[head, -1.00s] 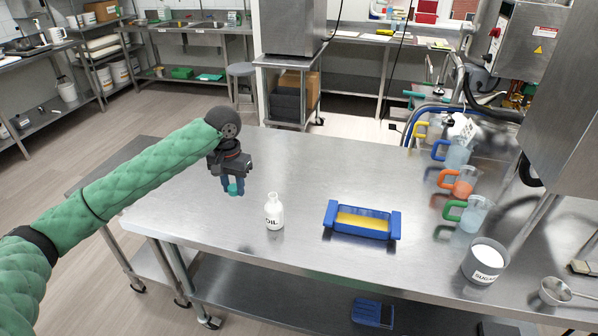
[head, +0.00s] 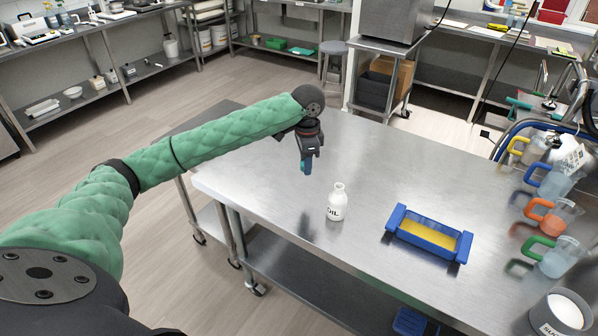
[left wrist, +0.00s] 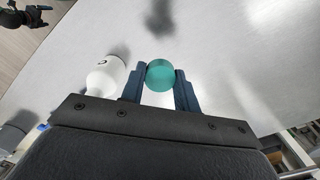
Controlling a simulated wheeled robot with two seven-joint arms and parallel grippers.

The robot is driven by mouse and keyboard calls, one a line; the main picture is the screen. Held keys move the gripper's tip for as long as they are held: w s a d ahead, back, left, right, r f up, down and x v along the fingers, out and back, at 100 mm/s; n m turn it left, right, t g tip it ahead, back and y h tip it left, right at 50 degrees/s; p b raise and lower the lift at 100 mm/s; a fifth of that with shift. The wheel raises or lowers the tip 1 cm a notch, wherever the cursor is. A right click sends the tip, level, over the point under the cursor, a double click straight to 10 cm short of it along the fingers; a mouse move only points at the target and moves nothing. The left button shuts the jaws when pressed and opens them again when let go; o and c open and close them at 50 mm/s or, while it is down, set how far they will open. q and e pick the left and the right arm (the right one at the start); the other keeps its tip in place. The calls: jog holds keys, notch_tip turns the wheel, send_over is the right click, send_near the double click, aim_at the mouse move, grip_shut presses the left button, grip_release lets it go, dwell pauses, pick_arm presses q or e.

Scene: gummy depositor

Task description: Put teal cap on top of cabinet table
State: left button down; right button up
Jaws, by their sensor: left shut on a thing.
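The teal cap (left wrist: 160,75) is round and sits between the fingers of my left gripper (left wrist: 160,88) in the left wrist view. In the head view my left gripper (head: 306,166) is shut on it above the steel table (head: 370,160), behind and to the left of the white oil bottle; the cap is mostly hidden there. The bottle (head: 337,204) stands upright, without a cap on its neck, and also shows in the left wrist view (left wrist: 105,77). No cabinet table can be told apart for certain.
A blue tray (head: 398,220) with yellow content lies right of the bottle. Several measuring jugs with coloured handles, such as the orange one (head: 545,215), and a sugar pot (head: 558,318) line the right side. A lower side table (head: 205,125) adjoins the table's left end.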

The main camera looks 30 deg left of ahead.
pick_arm(q)
jog(key=p, duration=0.4)
send_over(280, 183)
notch_tip(280, 183, down, 6)
jog(key=shift+d+r, duration=0.1)
jog(key=shift+d, duration=0.05)
jog(key=shift+f, duration=0.7)
jog(key=shift+f+p, duration=0.9)
jog(key=shift+f, duration=0.65)
pick_arm(e)
jog(key=s+d+f, duration=0.5)
jog(key=s+f, duration=0.2)
jog(key=f, duration=0.2)
jog(key=shift+s+f, duration=0.3)
pick_arm(q)
jog(key=shift+f, duration=0.55)
pick_arm(e)
jog(key=shift+s+d+f, duration=0.1)
jog(key=shift+s+d, duration=0.05)
jog(key=shift+s, duration=0.3)
pick_arm(q)
jog(key=c, duration=1)
grip_release()
jog(key=shift+c, duration=0.2)
